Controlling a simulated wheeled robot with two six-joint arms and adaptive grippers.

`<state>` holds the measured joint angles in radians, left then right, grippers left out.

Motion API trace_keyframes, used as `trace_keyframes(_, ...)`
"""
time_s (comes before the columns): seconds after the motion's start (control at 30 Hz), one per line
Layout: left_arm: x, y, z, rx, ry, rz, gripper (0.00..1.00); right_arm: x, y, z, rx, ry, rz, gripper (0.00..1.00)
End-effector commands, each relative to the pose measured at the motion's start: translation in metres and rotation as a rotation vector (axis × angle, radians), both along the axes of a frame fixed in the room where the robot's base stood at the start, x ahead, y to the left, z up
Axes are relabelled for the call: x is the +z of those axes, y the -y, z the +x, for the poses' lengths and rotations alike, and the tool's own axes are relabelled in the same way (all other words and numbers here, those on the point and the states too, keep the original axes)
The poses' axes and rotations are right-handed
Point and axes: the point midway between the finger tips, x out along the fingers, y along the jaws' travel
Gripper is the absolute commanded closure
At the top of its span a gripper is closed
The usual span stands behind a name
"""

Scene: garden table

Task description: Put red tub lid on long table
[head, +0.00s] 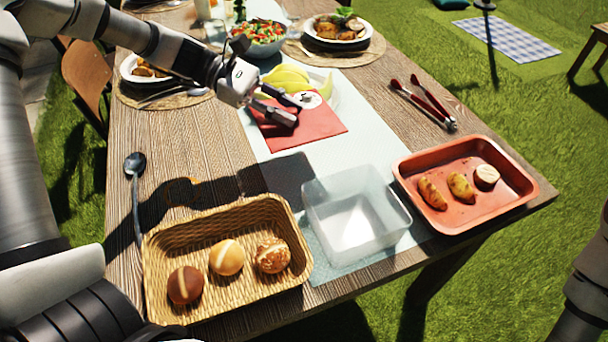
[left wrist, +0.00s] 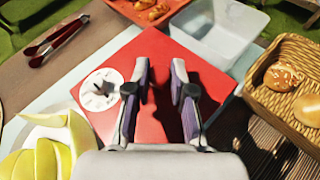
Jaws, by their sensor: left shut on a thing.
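The red tub lid (head: 322,123) is a flat red square above the pale runner in the middle of the long table (head: 170,140). A dark square shadow lies on the runner apart from it, so it looks raised. My left gripper (head: 292,112) is shut on the lid, and its fingers hide the grip. In the left wrist view the lid (left wrist: 155,58) spreads out around the gripper's fingers (left wrist: 160,88). A white disc (left wrist: 98,90) with dark parts shows at the lid's edge; I cannot tell whether it rests on it. My right gripper is not in view.
A clear open tub (head: 385,232) stands near the front edge. A wicker basket (head: 160,285) of rolls is left of it, an orange tray (head: 510,200) with food right. Tongs (head: 425,103), melon slices (head: 288,75) and a salad bowl (head: 262,45) lie behind. A spoon (head: 135,185) lies at left.

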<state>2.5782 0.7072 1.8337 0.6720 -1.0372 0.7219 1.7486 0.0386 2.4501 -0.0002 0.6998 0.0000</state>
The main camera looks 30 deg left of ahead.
Motion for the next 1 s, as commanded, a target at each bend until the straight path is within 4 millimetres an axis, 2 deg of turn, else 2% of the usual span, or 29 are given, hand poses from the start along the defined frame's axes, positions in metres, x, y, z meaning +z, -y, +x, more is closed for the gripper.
trace_keyframes(0.03,-0.012,0.002,0.001,-0.005,0.002,0.001,1.00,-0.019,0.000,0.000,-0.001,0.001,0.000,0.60)
trace_keyframes(0.07,-0.011,0.003,0.002,-0.006,0.002,0.001,1.00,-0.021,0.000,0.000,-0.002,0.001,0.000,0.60)
trace_keyframes(0.2,-0.018,0.004,0.002,-0.010,-0.002,0.000,1.00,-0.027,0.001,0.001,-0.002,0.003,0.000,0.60)
trace_keyframes(0.4,-0.060,0.004,0.001,-0.011,-0.004,-0.002,1.00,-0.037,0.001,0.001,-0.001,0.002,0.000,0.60)
trace_keyframes(0.7,-0.106,0.005,0.001,-0.011,-0.003,0.000,1.00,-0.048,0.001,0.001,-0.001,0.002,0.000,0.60)
trace_keyframes(1.0,-0.108,0.005,0.001,-0.011,0.000,0.000,1.00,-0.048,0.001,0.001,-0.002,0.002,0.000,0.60)
